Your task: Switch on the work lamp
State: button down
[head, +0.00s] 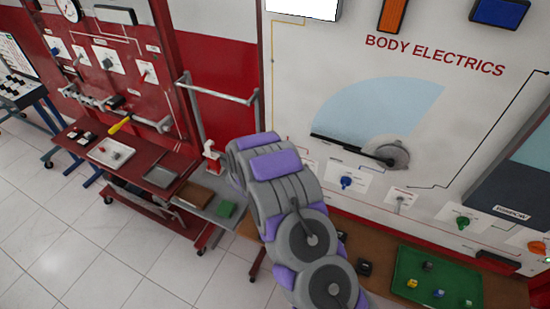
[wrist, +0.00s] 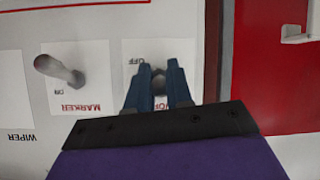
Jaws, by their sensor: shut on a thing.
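In the wrist view my gripper (wrist: 160,68) has its two blue fingers closed around a small dark switch lever (wrist: 159,86) on a white plate (wrist: 132,56). The plate reads "OFF" upside down. A second label is mostly hidden by my fingers, with only a few red letters showing. The lever's exact tilt is hard to tell between the fingers. In the head view my arm covers the gripper and this switch. A bright white rectangular panel (head: 303,8) is at the top of the board in the head view; I cannot tell whether it is the work lamp.
A metal toggle (wrist: 60,70) on the "MARKER" plate stands close left of my fingers. The Body Electrics board (head: 300,75) also carries a blue knob (head: 346,182), a green knob (head: 462,223) and a wiper (head: 385,155). A green tray (head: 410,262) lies below. White floor is free at left.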

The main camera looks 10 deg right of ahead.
jog(key=shift+w+r+g+y+p, duration=0.2)
jog(key=shift+r+g+y+p, duration=0.8)
jog(key=shift+p, duration=3.65)
jog(key=shift+f+p, duration=0.15)
jog(key=shift+p, duration=0.35)
jog(key=shift+w+f+g+p, duration=0.1)
jog(key=shift+g+p, duration=0.4)
jog(key=shift+p, duration=0.9)
jog(key=c, duration=1)
grip_release()
jog(key=shift+f, duration=0.15)
jog(key=shift+c, duration=0.2)
